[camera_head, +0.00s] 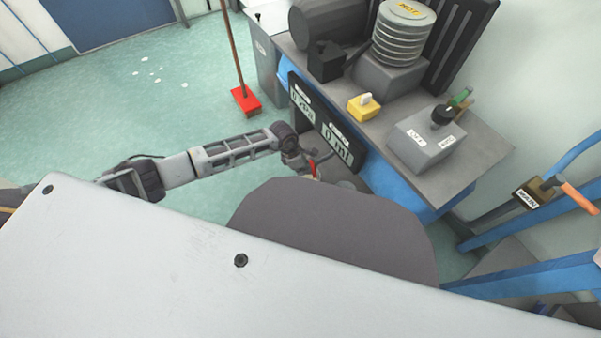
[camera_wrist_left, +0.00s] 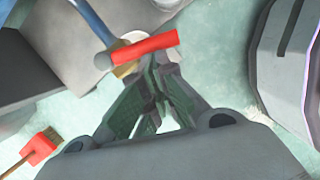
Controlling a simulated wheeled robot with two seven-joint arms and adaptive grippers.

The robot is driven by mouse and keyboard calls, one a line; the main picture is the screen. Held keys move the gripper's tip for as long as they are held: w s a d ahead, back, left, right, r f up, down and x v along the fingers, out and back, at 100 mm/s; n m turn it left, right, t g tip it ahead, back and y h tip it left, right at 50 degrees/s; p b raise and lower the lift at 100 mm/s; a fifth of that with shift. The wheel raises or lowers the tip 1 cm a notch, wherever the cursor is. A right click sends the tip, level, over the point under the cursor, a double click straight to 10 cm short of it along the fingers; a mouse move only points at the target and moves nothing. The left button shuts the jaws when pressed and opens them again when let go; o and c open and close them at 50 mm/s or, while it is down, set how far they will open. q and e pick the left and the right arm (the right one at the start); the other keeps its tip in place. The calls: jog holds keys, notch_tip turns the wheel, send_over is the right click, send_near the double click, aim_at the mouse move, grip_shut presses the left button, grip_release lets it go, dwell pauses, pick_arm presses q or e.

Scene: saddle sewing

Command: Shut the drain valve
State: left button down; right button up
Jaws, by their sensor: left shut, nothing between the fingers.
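The drain valve shows in the left wrist view as a red lever (camera_wrist_left: 145,46) on a brass body (camera_wrist_left: 126,70), at the end of a blue pipe (camera_wrist_left: 92,20). The lever lies roughly crosswise to the pipe. My left gripper (camera_wrist_left: 162,62) is shut and empty, its fingertips right by the lever's middle and right part; I cannot tell whether they touch it. In the head view my left gripper (camera_head: 303,163) is low in front of the compressor bench, and only a bit of the red lever (camera_head: 312,166) shows. My right gripper is out of view.
The bench (camera_head: 480,150) carries a control box (camera_head: 425,145), a yellow switch (camera_head: 364,107) and a coiled hot part (camera_head: 403,35). Two black displays (camera_head: 338,146) hang on its front. A red broom (camera_head: 246,100) stands left on open green floor. A MAIN lever (camera_head: 578,197) is at right.

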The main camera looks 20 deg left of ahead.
pick_arm(q)
jog(key=shift+d+p, duration=0.45)
jog(key=shift+d, duration=0.6)
